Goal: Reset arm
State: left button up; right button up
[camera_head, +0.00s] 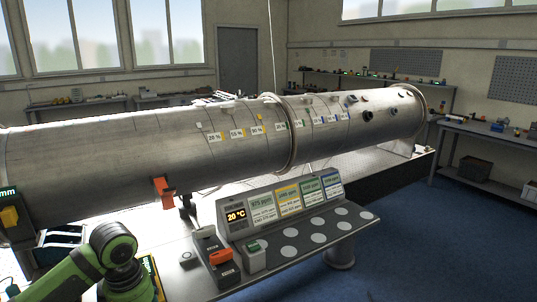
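A green and dark arm of mine (112,245) comes in from the bottom left corner. It is bent at a round joint in front of the bench. No fingers of either gripper can be made out, and my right arm does not show. Behind the arm lies a large horizontal metal pipe (110,155), with a row of percent labels along its side.
A sloped console (290,215) with a 20 °C display and colored panels stands right of my arm. Handheld devices with orange parts (222,262) lie beside it. An orange device (164,188) sits on the pipe's lower side. Blue floor (440,240) is clear at right.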

pick_arm(q)
jog(key=s+d+f+m+t+h, duration=0.25)
jog(key=s+d+f+m, duration=0.35)
jog(key=s+d+f, duration=0.65)
jog(key=s+a+f+y, duration=0.25)
jog(key=s+a, duration=0.35)
jog(key=s, duration=0.4)
notch_tip(320, 180, down, 26)
jog(key=s+r, duration=0.1)
jog(key=s, duration=0.2)
jog(key=s+a+f+g, duration=0.1)
jog(key=s+a+f, duration=0.1)
jog(key=s+f, duration=1)
jog(key=shift+s+a+f+g, duration=0.25)
jog(key=shift+s+f+g, duration=0.1)
jog(key=shift+s, duration=0.55)
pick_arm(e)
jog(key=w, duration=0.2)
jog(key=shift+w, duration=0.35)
